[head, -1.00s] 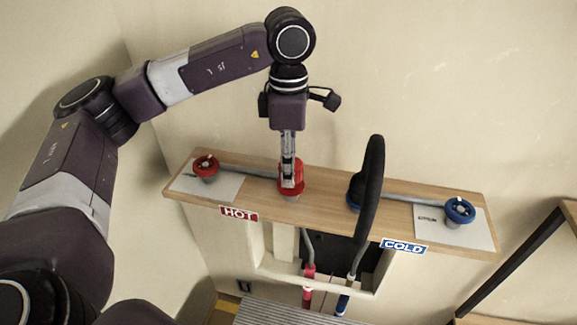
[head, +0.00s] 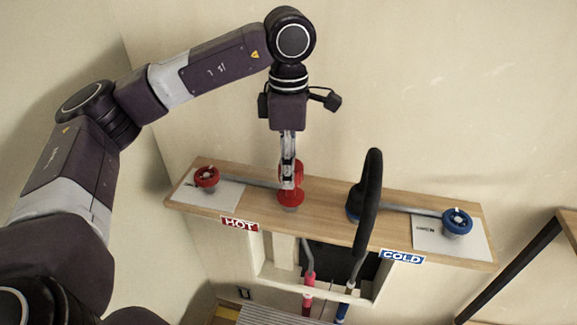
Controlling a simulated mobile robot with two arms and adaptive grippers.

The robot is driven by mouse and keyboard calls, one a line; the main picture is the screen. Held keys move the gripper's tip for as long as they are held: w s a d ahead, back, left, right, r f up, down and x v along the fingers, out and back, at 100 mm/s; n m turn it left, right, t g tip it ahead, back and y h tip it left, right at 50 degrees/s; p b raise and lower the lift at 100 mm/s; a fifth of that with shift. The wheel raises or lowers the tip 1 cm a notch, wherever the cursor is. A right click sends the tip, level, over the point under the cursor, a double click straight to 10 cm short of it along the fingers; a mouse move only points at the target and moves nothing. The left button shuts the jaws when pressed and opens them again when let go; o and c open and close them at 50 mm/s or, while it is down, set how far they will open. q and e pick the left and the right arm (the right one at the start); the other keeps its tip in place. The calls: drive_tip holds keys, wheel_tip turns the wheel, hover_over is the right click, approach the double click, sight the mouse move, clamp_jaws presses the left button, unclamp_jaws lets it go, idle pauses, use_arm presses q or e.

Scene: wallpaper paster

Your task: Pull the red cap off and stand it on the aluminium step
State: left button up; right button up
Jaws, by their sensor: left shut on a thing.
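The red cap (head: 298,172) is in my left gripper (head: 288,184), which points straight down at the wooden board and is shut on it. The fingers cover part of the cap. Just below it a wider red ring (head: 290,198) sits on a short fitting on the board. I cannot tell whether cap and ring touch. The aluminium step (head: 280,315) shows only as a ribbed grey strip at the bottom edge. My right gripper is not in view.
The wooden board (head: 330,196) carries a red handwheel (head: 206,176) at left and a blue handwheel (head: 457,221) at right. A tall black curved part (head: 370,195) rises close to the right of my gripper. Red and blue pipes run below the board.

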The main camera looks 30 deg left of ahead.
use_arm(q)
drive_tip(key=shift+r+p, duration=1.2)
drive_tip(key=shift+r, duration=0.85)
drive_tip(key=shift+f, duration=0.15)
drive_tip(key=shift+s+d+f+m, duration=0.15)
drive_tip(key=shift+s+f+m, duration=0.1)
drive_tip(key=shift+m, duration=0.3)
drive_tip(key=shift+s+d+f+m, duration=0.15)
drive_tip(key=shift+f+m, duration=0.1)
drive_tip(key=shift+m, duration=0.3)
drive_tip(key=s+d+f+m+b, duration=0.1)
drive_tip(key=s+f+m, duration=0.1)
drive_tip(key=m, duration=0.5)
drive_tip(key=s+d+f+m+b, duration=0.1)
drive_tip(key=s+d+f+m, duration=0.1)
drive_tip(key=m, duration=0.5)
drive_tip(key=s+d+f+m+b, duration=0.1)
drive_tip(key=s+d+f+m, duration=0.1)
drive_tip(key=m, duration=0.5)
drive_tip(key=shift+s+d+f+b, duration=0.1)
drive_tip(key=shift+s+f+b, duration=0.1)
drive_tip(key=shift+s+f, duration=0.35)
drive_tip(key=shift+s+f+b, duration=0.15)
drive_tip(key=shift+s+f, duration=0.05)
drive_tip(key=shift+f, duration=0.5)
